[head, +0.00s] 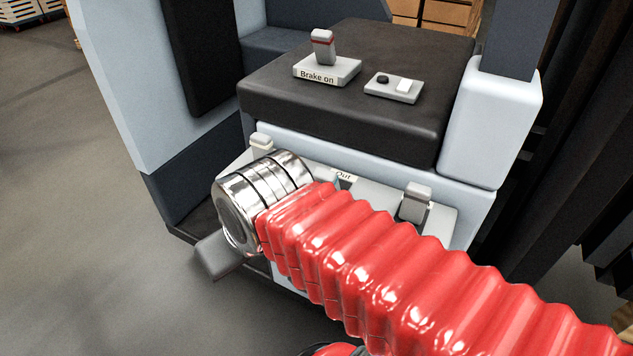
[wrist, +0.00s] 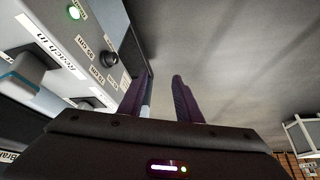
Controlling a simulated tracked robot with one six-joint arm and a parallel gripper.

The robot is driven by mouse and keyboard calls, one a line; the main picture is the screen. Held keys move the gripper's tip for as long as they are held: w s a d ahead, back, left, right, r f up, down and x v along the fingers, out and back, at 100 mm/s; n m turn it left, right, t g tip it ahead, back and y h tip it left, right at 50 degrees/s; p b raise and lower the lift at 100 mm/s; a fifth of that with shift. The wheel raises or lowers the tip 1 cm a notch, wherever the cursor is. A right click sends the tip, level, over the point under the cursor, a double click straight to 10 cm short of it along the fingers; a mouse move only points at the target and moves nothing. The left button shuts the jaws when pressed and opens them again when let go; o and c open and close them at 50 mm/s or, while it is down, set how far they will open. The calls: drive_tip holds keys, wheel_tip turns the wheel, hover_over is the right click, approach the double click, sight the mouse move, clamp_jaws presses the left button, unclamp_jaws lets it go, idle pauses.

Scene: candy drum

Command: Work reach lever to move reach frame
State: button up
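In the wrist view, my gripper (wrist: 163,80) has two dark purple fingers with a gap between them. Only grey floor shows in the gap. A light control panel (wrist: 88,22) lies to the left, with its edge close behind the left finger. It bears a "Reach in" label (wrist: 68,60), a dark round knob (wrist: 109,59) and cm marks. A blue-grey lever handle (wrist: 28,78) is further left. I cannot tell which handle is the reach lever. In the head view, my arm covers much of the panel, and an "Out" label (head: 343,176) shows above it. My fingers are hidden there.
A grey lever (head: 415,203) and a pale lever (head: 262,144) stand on the panel in the head view. Above are a black pad (head: 350,115), a "Brake on" lever (head: 322,48) and a small switch box (head: 394,86). Open floor (head: 75,240) lies left.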

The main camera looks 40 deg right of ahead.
drive_tip(key=shift+o, duration=0.2)
drive_tip(key=shift+o, duration=1.4)
drive_tip(key=shift+w+d+r, duration=0.15)
drive_tip(key=shift+d+r, duration=0.05)
drive_tip(key=o, duration=0.3)
drive_tip(key=w+d+r+m+g, duration=0.1)
drive_tip(key=d+r+m, duration=0.1)
drive_tip(key=d, duration=0.1)
drive_tip(key=w+d+r+m+g, duration=0.1)
drive_tip(key=d+r+m, duration=0.1)
drive_tip(key=d, duration=0.1)
drive_tip(key=w+d+r+m+h, duration=0.1)
drive_tip(key=d+r+m, duration=0.1)
drive_tip(key=d, duration=0.2)
drive_tip(key=shift+w+r+m+g, duration=0.15)
drive_tip(key=shift+w+m+g, duration=0.05)
drive_tip(key=shift+m+g, duration=0.2)
drive_tip(key=d+r+m+g, duration=0.1)
drive_tip(key=d+m, duration=0.1)
drive_tip(key=d, duration=0.2)
drive_tip(key=d+r+m+g, duration=0.1)
drive_tip(key=d+r+m, duration=0.1)
drive_tip(key=d+m, duration=0.1)
drive_tip(key=d+r+m+y, duration=0.1)
drive_tip(key=d+r+m, duration=0.1)
drive_tip(key=d, duration=0.4)
drive_tip(key=shift+g, duration=0.4)
drive_tip(key=shift+a+f, duration=0.1)
drive_tip(key=shift+f, duration=0.05)
